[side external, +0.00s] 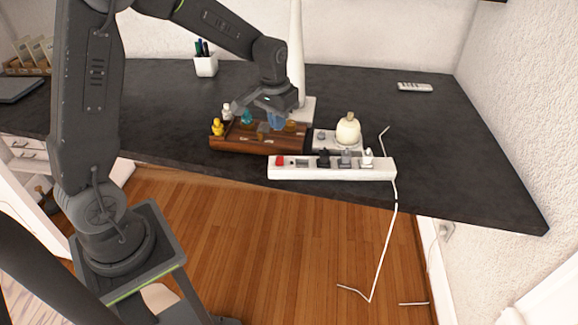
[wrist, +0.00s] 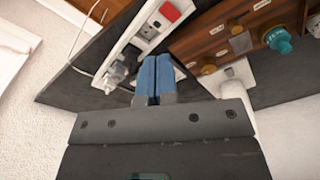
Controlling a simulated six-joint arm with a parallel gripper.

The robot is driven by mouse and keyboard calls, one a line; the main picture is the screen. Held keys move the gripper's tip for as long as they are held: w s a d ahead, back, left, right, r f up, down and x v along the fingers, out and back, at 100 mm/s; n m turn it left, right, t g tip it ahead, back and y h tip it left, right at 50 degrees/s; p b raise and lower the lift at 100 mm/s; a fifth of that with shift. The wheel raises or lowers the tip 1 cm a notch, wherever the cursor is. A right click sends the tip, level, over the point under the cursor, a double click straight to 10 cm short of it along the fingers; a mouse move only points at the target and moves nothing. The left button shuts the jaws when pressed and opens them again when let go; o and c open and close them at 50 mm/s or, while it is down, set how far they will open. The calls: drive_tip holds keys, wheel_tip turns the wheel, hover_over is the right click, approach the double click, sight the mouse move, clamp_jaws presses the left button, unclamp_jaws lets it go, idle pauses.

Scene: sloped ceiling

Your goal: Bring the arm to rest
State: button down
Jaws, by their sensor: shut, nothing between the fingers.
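My gripper (side external: 275,122) hangs over the dark desk (side external: 440,150), just above the back right part of a wooden box (side external: 228,143). In the wrist view its two blue fingers (wrist: 153,77) are shut together with nothing between them. In that view the fingertips overlap the edge of a white power strip (wrist: 133,42) and hide part of it. I cannot tell from these views how large the gap is between the fingertips and the things below.
The power strip (side external: 333,174) with a red switch and several plugs lies at the desk's front edge. A cream, rounded object (side external: 348,129) stands behind it. A pen cup (side external: 206,66) and a remote (side external: 414,87) sit farther back. The desk's right side is clear.

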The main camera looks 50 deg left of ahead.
drive_tip(key=s+d+r+m+t, duration=0.1)
drive_tip(key=s+d+r, duration=0.2)
drive_tip(key=s, duration=0.4)
drive_tip(key=s+d+r+t, duration=0.2)
drive_tip(key=s+d+r, duration=0.2)
drive_tip(key=s, duration=0.3)
drive_tip(key=s+d+r+m+t, duration=0.1)
drive_tip(key=s+d+r, duration=0.2)
drive_tip(key=s+r, duration=0.2)
drive_tip(key=shift+s+d+r+m+t, duration=0.2)
drive_tip(key=shift+s+r+m+t, duration=0.1)
drive_tip(key=shift+s, duration=0.9)
drive_tip(key=w+a+f+n+g, duration=0.2)
drive_tip(key=w+a+f+n, duration=0.1)
drive_tip(key=w+n, duration=0.4)
drive_tip(key=w+a+f+n+g, duration=0.1)
drive_tip(key=w+a+f+n, duration=0.3)
drive_tip(key=w+n, duration=0.4)
drive_tip(key=w+a+f+n+g, duration=0.2)
drive_tip(key=w+a+f+n, duration=0.2)
drive_tip(key=n, duration=0.9)
drive_tip(key=w, duration=0.3)
drive_tip(key=shift+w+a+g, duration=0.2)
drive_tip(key=shift+a+g, duration=0.1)
drive_tip(key=shift+f, duration=0.2)
